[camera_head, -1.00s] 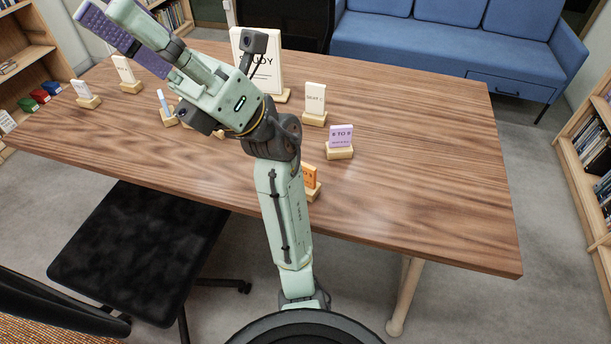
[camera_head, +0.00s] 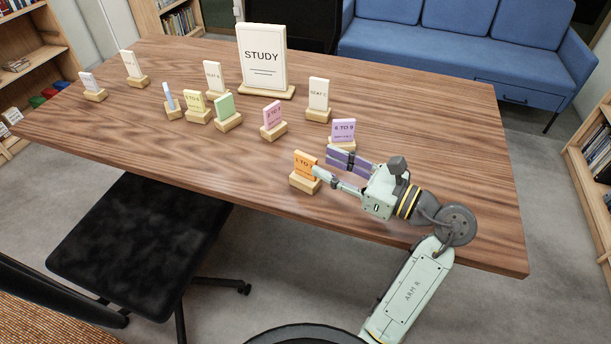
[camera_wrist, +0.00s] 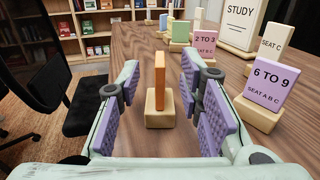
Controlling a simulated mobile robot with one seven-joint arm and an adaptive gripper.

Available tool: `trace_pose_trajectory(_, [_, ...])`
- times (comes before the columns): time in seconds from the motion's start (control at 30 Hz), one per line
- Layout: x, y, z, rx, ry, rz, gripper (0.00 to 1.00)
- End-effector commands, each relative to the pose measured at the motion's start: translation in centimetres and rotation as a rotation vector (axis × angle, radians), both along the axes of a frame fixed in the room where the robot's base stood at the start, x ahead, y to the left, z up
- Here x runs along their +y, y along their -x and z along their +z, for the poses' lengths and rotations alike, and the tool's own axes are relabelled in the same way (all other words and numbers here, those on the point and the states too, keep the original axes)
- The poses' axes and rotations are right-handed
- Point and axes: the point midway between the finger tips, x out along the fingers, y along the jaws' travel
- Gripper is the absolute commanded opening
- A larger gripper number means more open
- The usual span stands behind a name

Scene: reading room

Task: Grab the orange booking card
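The orange booking card (camera_head: 304,164) stands upright in a small wooden block (camera_head: 304,183) near the table's front edge. In the wrist view the orange card (camera_wrist: 160,80) shows edge-on, in its block (camera_wrist: 160,108), in the gap between my finger pads. My gripper (camera_head: 328,166) is low over the table, to the right of the card, pointing left at it. Its purple-padded fingers are apart, one on each side of the card in the wrist view (camera_wrist: 158,118). I see no contact between pads and card.
A purple "6 to 9" card (camera_head: 343,130) stands just behind my gripper. A pink card (camera_head: 271,115), a green card (camera_head: 224,106) and a "Seat C" card (camera_head: 318,94) stand farther back. A large STUDY sign (camera_head: 262,55) is behind them. The table's (camera_head: 440,130) right side is clear.

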Motion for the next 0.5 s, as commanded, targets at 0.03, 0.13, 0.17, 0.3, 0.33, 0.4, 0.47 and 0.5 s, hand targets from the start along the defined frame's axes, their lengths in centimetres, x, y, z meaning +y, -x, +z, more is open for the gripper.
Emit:
trace_pose_trajectory(0.03, [0.4,-0.2,0.2,0.0,-0.001,0.001,0.33])
trace_pose_trajectory(0.13, [1.0,-0.6,0.1,0.001,-0.001,0.001,0.33])
trace_pose_trajectory(0.17, [1.2,-0.7,0.1,0.001,-0.002,0.002,0.33])
trace_pose_trajectory(0.3, [2.8,-1.7,0.2,0.003,-0.003,0.004,0.33])
trace_pose_trajectory(0.33, [3.3,-2.0,0.1,0.002,-0.004,0.004,0.33])
trace_pose_trajectory(0.4, [4.1,-2.6,-0.1,0.001,-0.002,0.003,0.33])
trace_pose_trajectory(0.47, [4.6,-3.0,-0.1,0.0,-0.002,0.002,0.33])
trace_pose_trajectory(0.5, [4.9,-3.1,-0.2,0.0,-0.001,0.001,0.33])
